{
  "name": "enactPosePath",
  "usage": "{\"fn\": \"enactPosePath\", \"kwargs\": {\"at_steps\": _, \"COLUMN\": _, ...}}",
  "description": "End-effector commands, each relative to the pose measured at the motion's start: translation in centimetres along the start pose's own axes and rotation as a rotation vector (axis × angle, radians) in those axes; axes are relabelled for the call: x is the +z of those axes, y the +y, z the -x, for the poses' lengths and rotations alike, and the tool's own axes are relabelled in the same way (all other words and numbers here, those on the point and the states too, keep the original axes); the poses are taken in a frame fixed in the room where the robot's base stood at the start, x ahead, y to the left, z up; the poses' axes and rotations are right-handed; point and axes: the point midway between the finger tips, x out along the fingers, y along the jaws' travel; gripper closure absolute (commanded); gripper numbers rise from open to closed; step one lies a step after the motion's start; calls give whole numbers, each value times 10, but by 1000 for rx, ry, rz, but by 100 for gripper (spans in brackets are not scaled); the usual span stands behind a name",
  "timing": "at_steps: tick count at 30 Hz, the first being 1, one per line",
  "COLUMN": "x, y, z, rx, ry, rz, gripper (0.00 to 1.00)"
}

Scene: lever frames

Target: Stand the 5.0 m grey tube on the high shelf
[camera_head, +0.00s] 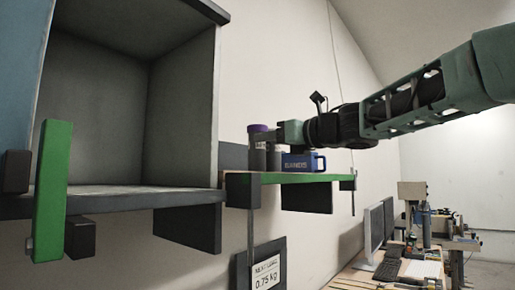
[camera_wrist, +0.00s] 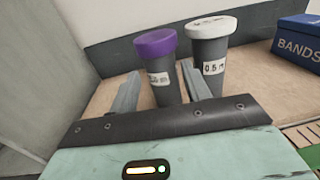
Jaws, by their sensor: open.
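Two grey tubes stand upright side by side on a shelf. One has a purple lid (camera_wrist: 158,70) and also shows in the head view (camera_head: 258,150). The other has a whitish lid (camera_wrist: 208,62), and its label seems to read 0.5; the purple-lidded tube's label is too small to read. My gripper (camera_wrist: 160,80) is open. Its two fingers lie either side of the purple-lidded tube in the wrist view; I cannot tell whether they touch it. In the head view my gripper (camera_head: 285,135) reaches in from the right at lid height, partly hiding the tubes.
A blue box marked BANDS (camera_head: 303,162) stands right of the tubes on the green-edged shelf (camera_head: 300,178). An open grey compartment (camera_head: 100,110) stands left, with an upright green bar (camera_head: 52,190) before it. A sign (camera_head: 266,270) below reads 0.75 kg. A cluttered desk (camera_head: 400,268) is lower right.

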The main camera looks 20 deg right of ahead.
Motion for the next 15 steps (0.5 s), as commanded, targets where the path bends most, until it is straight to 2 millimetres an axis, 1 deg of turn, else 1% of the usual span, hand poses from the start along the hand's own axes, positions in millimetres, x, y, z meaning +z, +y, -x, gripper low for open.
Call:
{"fn": "enactPosePath", "kwargs": {"at_steps": 1, "x": -2, "y": 0, "z": 11, "rx": -2, "ry": -3, "rz": 2, "gripper": 52}}
{"fn": "enactPosePath", "kwargs": {"at_steps": 3, "x": -2, "y": 0, "z": 24, "rx": -2, "ry": -2, "rz": 1, "gripper": 52}}
{"fn": "enactPosePath", "kwargs": {"at_steps": 6, "x": -2, "y": 0, "z": 38, "rx": -1, "ry": -2, "rz": 1, "gripper": 52}}
{"fn": "enactPosePath", "kwargs": {"at_steps": 10, "x": 0, "y": 0, "z": 49, "rx": 0, "ry": -2, "rz": 0, "gripper": 52}}
{"fn": "enactPosePath", "kwargs": {"at_steps": 15, "x": 0, "y": 0, "z": 53, "rx": 1, "ry": 0, "rz": -1, "gripper": 52}}
